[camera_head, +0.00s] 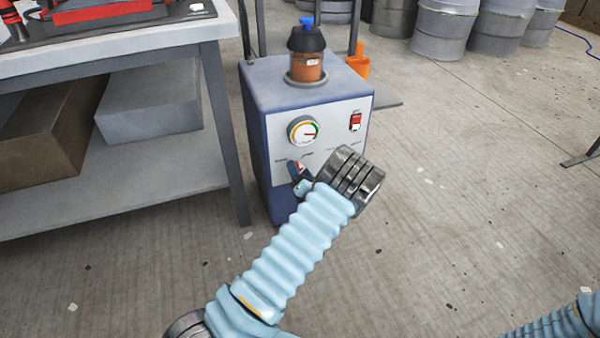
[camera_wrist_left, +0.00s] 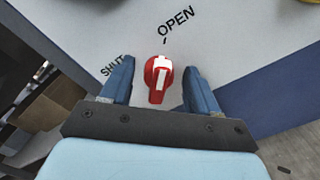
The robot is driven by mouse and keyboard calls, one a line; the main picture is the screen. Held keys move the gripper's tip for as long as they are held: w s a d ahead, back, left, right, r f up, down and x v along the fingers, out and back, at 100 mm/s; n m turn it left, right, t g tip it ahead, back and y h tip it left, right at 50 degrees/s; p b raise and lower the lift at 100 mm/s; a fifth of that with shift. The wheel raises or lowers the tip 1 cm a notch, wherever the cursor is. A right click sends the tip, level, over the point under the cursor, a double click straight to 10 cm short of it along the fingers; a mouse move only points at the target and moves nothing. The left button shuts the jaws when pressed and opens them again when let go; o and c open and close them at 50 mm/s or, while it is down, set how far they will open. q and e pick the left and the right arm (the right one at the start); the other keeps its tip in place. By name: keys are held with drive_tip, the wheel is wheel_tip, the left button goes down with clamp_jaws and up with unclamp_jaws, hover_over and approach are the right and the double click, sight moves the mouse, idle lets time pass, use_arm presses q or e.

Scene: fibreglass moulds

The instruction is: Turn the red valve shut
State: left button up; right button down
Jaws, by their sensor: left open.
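The red valve (camera_wrist_left: 158,92) is a small knob with a white mark, on the pale front panel of the blue unit. The word OPEN is printed above it and SHUT to its upper left; its white bar points up toward the tick by OPEN. My left gripper (camera_wrist_left: 158,84) is open, with one blue finger on each side of the valve and a gap on both sides. In the head view the left gripper (camera_head: 299,172) is at the lower part of the panel, and my wrist hides part of that area. My right gripper is outside the frames.
The blue unit (camera_head: 257,150) also carries a dial gauge (camera_head: 303,130), a red switch (camera_head: 355,121) and an orange jar (camera_head: 306,66) on top. A workbench (camera_head: 140,40) stands close at the left.

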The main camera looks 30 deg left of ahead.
use_arm(q)
drive_tip(key=c, duration=1)
drive_tip(key=shift+n, duration=0.5)
drive_tip(key=n+b, duration=0.1)
drive_tip(key=n, duration=0.2)
drive_tip(key=shift+s+n, duration=0.1)
drive_tip(key=shift+n, duration=0.3)
drive_tip(key=n+b, duration=0.1)
drive_tip(key=n, duration=0.3)
drive_tip(key=shift+s+a+n, duration=0.1)
drive_tip(key=shift+n, duration=0.2)
drive_tip(key=n+b, duration=0.3)
drive_tip(key=n, duration=0.1)
drive_tip(key=shift+f, duration=0.2)
drive_tip(key=shift+s+r+n+b, duration=0.1)
drive_tip(key=shift+s+n+b, duration=0.05)
drive_tip(key=shift+n+b, duration=1.95)
drive_tip(key=shift+n, duration=0.3)
